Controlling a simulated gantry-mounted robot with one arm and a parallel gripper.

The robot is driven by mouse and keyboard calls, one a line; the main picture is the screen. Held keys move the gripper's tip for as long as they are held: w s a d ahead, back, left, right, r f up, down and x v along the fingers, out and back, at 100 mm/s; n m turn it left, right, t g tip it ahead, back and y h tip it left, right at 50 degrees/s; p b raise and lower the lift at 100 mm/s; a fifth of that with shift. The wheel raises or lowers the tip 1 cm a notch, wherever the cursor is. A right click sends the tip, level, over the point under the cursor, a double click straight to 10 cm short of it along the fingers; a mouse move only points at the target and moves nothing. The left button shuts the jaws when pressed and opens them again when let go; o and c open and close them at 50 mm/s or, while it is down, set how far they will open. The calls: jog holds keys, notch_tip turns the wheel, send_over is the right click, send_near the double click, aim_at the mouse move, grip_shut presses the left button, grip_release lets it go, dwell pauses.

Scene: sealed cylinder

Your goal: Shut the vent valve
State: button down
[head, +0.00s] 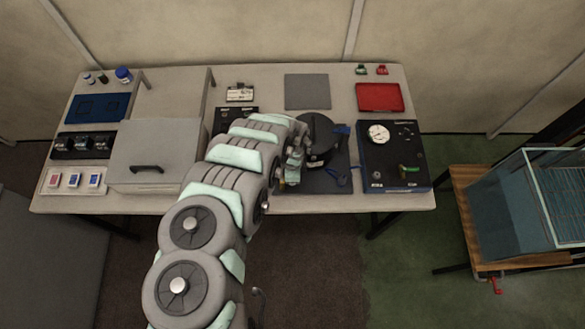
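A black round vessel (324,136) stands on a dark plate right of my gripper. One blue handle (342,130) is at its upper right and another blue part (339,177) is at its lower right. A dark panel (378,166) to the right carries a white round gauge (378,134) and a green lever (409,169). None of these can be read as the vent valve for certain. My gripper (295,165) is at the vessel's left side, close to it; contact cannot be told. Its fingers are too small and partly hidden to show whether they are open.
A red tray (379,97) and a grey square (307,91) lie at the back. A grey box with a dark handle (153,155) stands on the left of the table, with a blue tray (98,107) behind. A glass tank (520,200) stands on a wooden bench at right.

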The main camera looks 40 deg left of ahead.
jog(key=c, duration=1.4)
grip_release()
jog(key=shift+c, duration=0.2)
jog(key=shift+r, duration=0.1)
notch_tip(320, 180, up, 11)
jog(key=p, duration=0.1)
jog(key=shift+p, duration=0.35)
jog(key=shift+f, duration=0.2)
